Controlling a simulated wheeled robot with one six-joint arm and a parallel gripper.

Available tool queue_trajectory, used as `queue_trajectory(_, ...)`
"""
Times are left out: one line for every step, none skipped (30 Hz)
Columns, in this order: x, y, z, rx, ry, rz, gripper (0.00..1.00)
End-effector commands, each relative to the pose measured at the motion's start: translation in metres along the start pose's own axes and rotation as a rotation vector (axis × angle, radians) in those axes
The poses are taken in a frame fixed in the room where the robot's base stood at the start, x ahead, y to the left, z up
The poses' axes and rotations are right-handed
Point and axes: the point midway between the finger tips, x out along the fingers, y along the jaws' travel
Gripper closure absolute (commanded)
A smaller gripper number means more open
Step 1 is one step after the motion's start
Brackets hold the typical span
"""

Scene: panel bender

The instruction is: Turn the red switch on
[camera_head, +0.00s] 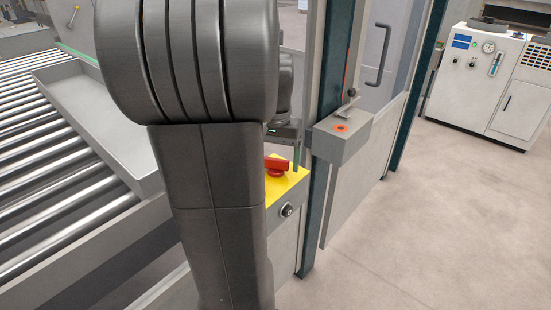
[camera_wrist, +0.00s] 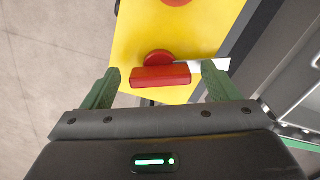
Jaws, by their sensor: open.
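The red switch (camera_head: 276,165) is a rotary handle on a yellow plate (camera_head: 290,182) on top of a grey box, right of my arm in the head view. In the wrist view the red switch (camera_wrist: 160,75) has a round base and a bar handle lying crosswise. My gripper (camera_wrist: 158,82) is open, with one green finger to each side of the bar's ends. I cannot tell whether the fingers touch the bar. In the head view my arm hides most of my gripper.
Another red round part (camera_wrist: 176,2) is cut off at the wrist view's top edge. A grey box with an orange-ringed button (camera_head: 341,128) stands to the right. A roller conveyor (camera_head: 45,190) with a grey tray (camera_head: 100,125) is at left. The floor (camera_head: 430,220) at right is clear.

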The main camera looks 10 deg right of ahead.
Motion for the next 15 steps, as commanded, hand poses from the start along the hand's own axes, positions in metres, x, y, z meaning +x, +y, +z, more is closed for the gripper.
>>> queue_trajectory(0.0021,0.0000,0.0001,0.000,0.000,0.000,0.18)
queue_trajectory(0.0029,0.0001,0.0001,0.000,0.000,0.000,0.18)
queue_trajectory(0.0035,0.0001,0.0002,0.000,0.000,0.000,0.18)
queue_trajectory(0.0037,0.0001,0.0002,0.000,0.000,0.000,0.18)
queue_trajectory(0.0038,0.0001,0.0002,0.000,0.000,0.000,0.18)
queue_trajectory(0.0037,0.0001,0.0002,0.000,0.000,0.000,0.18)
queue_trajectory(0.0037,0.0001,0.0002,0.000,0.000,0.000,0.18)
queue_trajectory(0.0036,0.0001,0.0002,0.000,0.000,0.000,0.18)
queue_trajectory(0.0036,0.0001,0.0002,0.000,0.000,0.000,0.18)
queue_trajectory(0.0035,0.0001,0.0002,0.000,0.000,0.000,0.20)
queue_trajectory(0.0035,0.0001,0.0002,0.000,0.000,0.000,0.26)
queue_trajectory(0.0035,0.0000,0.0002,0.000,0.000,0.000,0.34)
queue_trajectory(0.0034,0.0000,0.0002,0.000,0.000,0.000,0.40)
queue_trajectory(0.0034,0.0000,0.0002,0.000,0.000,0.000,0.46)
queue_trajectory(0.0034,0.0001,0.0002,0.000,0.000,0.000,0.54)
